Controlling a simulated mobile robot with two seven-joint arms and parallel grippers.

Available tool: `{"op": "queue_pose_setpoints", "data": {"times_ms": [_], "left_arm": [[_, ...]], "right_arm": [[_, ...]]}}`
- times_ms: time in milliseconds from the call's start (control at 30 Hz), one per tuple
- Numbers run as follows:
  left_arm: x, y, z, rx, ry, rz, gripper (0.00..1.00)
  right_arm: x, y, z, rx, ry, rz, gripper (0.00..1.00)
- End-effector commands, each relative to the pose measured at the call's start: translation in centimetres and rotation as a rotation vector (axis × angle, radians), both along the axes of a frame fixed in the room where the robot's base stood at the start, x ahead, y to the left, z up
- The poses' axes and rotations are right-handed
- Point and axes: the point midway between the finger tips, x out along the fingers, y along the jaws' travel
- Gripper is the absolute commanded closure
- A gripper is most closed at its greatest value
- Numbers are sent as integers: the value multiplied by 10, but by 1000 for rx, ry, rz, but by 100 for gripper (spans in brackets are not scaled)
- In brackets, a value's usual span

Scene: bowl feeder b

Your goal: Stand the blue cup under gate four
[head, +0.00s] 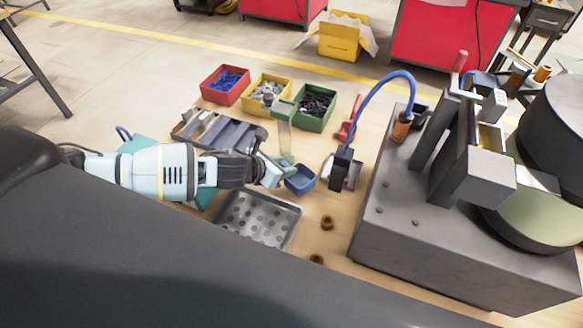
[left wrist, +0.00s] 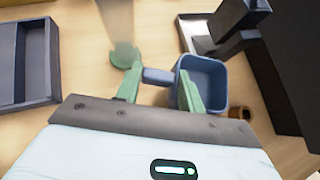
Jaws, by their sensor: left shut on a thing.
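The blue cup (head: 300,181) is a small square-sided cup with a handle, just right of my left gripper (head: 275,174) in the head view. In the left wrist view the cup (left wrist: 205,84) is open side up, and its handle (left wrist: 158,76) lies between my green fingertips (left wrist: 156,88). My left gripper is shut on the cup by this handle. I cannot tell whether the cup touches the table. A black block (head: 341,168) on a blue cable stands just right of the cup. No gate number is readable. My right gripper is out of view.
A perforated metal tray (head: 294,234) lies in front of the cup. Red (head: 213,93), yellow (head: 250,104) and green (head: 326,121) bins stand behind. The grey feeder machine (head: 395,235) blocks the right; small brown rings (head: 327,222) lie between.

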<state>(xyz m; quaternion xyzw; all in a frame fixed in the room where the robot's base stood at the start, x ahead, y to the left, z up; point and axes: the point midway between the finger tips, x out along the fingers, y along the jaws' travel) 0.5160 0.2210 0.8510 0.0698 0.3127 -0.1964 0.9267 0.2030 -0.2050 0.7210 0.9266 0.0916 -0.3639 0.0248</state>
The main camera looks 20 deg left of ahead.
Motion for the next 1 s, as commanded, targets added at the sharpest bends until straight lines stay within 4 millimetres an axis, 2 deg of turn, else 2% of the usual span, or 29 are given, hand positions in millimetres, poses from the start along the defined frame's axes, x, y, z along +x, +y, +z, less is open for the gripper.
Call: {"op": "queue_pose_setpoints", "data": {"times_ms": [100,367,467,600,700,1000], "left_arm": [[15,-9,-2,-1,1,0,93],[22,-12,-2,-1,0,-1,93],[30,-16,-3,-2,-1,0,93],[27,-16,-28,-1,6,0,93],[28,-16,-36,-1,3,0,93],[28,-15,-38,-1,-2,0,93]], "right_arm": [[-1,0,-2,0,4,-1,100],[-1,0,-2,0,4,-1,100],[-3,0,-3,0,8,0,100],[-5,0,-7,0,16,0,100],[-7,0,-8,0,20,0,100],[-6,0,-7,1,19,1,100]]}}
